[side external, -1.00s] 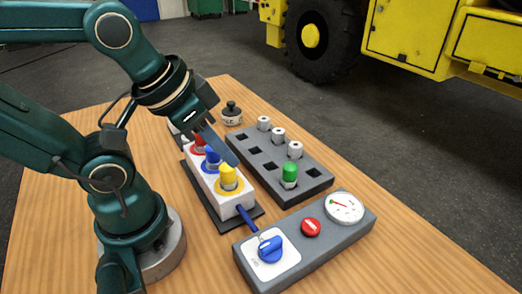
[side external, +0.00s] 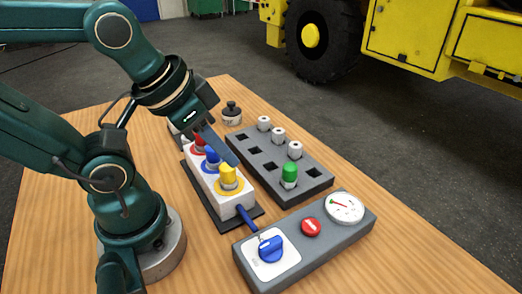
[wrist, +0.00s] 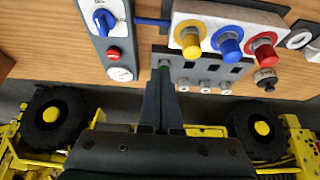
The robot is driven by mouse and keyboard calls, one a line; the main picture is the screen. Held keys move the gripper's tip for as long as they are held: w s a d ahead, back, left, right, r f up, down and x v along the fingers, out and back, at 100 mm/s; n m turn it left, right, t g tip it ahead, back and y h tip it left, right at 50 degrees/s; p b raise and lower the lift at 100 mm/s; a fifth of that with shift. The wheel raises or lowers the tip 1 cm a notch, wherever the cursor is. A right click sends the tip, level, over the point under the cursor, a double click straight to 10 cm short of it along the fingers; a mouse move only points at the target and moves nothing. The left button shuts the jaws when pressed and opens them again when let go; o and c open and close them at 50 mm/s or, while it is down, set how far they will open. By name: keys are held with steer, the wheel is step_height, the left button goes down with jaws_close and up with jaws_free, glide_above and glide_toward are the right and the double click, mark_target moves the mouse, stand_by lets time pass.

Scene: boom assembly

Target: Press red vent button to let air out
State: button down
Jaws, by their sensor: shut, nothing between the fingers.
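The red vent button (side external: 311,227) is a round red cap on the grey control panel (side external: 322,250), between the blue knob and the dial gauge. It also shows in the wrist view (wrist: 114,53), left of my fingers. My gripper (side external: 232,160) is shut and empty. In the side view its fingers point down and right, near the yellow-capped fitting on the white block and apart from the button. In the wrist view the shut fingers (wrist: 162,82) stand in the middle, over the grey socket rack. The gauge (side external: 344,207) has a red needle.
A blue knob (side external: 271,249) sits on the panel's white plate. The white block carries yellow (side external: 228,178), blue and red fittings. The grey rack (side external: 306,178) holds a green-capped plug (side external: 289,175) and several white-grey plugs.

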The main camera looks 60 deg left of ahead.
stand_by(0.5)
steer(key=m+t+y, duration=0.1)
steer(key=m+t, duration=0.3)
steer(key=m, duration=0.4)
glide_above(305, 227)
steer(key=shift+r, duration=0.2)
steer(key=shift+f, duration=4.45)
